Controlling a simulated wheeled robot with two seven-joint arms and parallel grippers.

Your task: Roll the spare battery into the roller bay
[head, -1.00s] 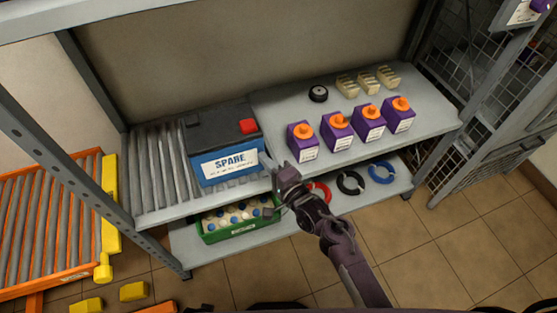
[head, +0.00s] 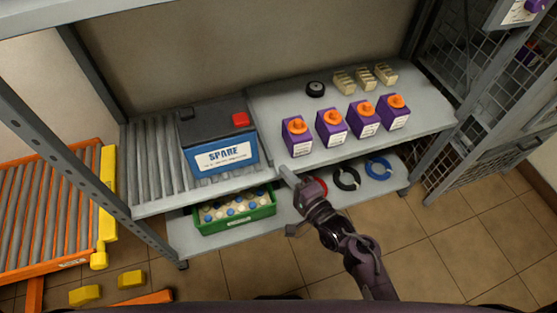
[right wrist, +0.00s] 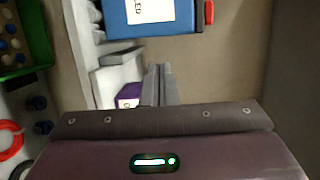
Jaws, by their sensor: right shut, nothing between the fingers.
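The spare battery (head: 219,152) is a blue box with a dark top, a red cap and a white "SPARE" label. It stands upright at the right end of the grey roller bay (head: 150,165) on the upper shelf, with bare rollers to its left. In the right wrist view the battery (right wrist: 165,18) is cut off by the top edge. My right gripper (head: 287,174) is shut and empty at the shelf's front edge, right of the battery and apart from it. Its closed fingers (right wrist: 160,80) show in the right wrist view. My left gripper is not in view.
Several purple bottles with orange caps (head: 331,127) stand on the flat shelf (head: 268,105) right of the battery. A green crate (head: 235,218) and coloured rings (head: 347,179) sit on the lower shelf. An orange roller cart (head: 50,215) stands at the left, beside a shelf post (head: 75,150).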

